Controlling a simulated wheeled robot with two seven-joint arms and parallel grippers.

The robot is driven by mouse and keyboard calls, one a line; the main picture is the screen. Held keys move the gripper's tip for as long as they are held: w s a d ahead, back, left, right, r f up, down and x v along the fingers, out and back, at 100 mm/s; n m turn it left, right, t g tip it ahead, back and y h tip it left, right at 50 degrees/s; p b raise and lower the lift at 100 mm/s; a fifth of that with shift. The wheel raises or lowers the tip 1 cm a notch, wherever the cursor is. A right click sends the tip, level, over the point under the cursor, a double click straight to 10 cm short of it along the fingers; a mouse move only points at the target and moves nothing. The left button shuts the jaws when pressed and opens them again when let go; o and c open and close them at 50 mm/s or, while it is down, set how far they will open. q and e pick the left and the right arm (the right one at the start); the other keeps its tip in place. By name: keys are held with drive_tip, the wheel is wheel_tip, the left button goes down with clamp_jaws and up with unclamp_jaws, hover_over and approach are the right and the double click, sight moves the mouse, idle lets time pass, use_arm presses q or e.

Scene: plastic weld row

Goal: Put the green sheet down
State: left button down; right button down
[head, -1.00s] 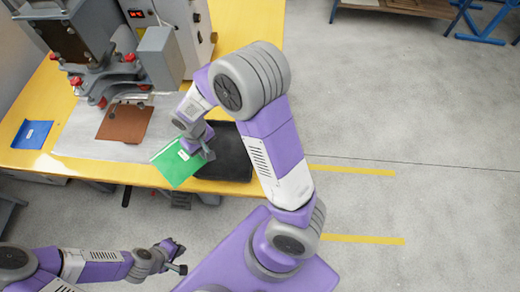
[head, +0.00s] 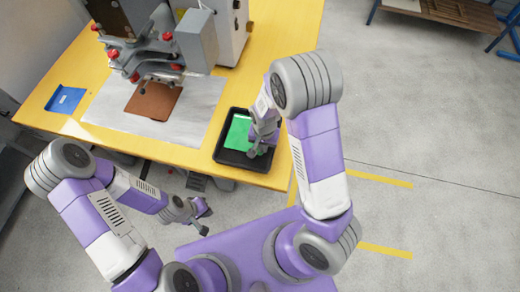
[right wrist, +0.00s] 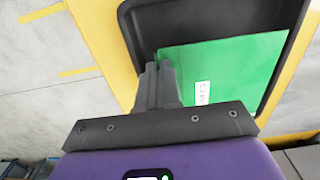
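The green sheet (head: 238,132) lies in or just over the black tray (head: 228,157) at the front right of the yellow table. It fills much of the right wrist view (right wrist: 225,70), with a small white label on it. My right gripper (head: 257,151) is over the tray at the sheet's edge. In the right wrist view its fingers (right wrist: 157,72) are together at that edge, apparently pinching it. Whether the sheet touches the tray floor is hard to tell. My left gripper (head: 205,219) is empty, fingers apart, in front of the table.
A brown sheet (head: 153,101) lies on the pale metal plate (head: 195,112) under the grey press (head: 150,45).

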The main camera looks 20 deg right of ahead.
sight(263, 157)
drive_tip(key=shift+f+b, duration=0.55)
drive_tip(key=shift+f, duration=2.25)
drive_tip(key=shift+f, duration=0.15)
drive_tip(key=c, duration=1.3)
unclamp_jaws()
drive_tip(key=shift+c, duration=0.2)
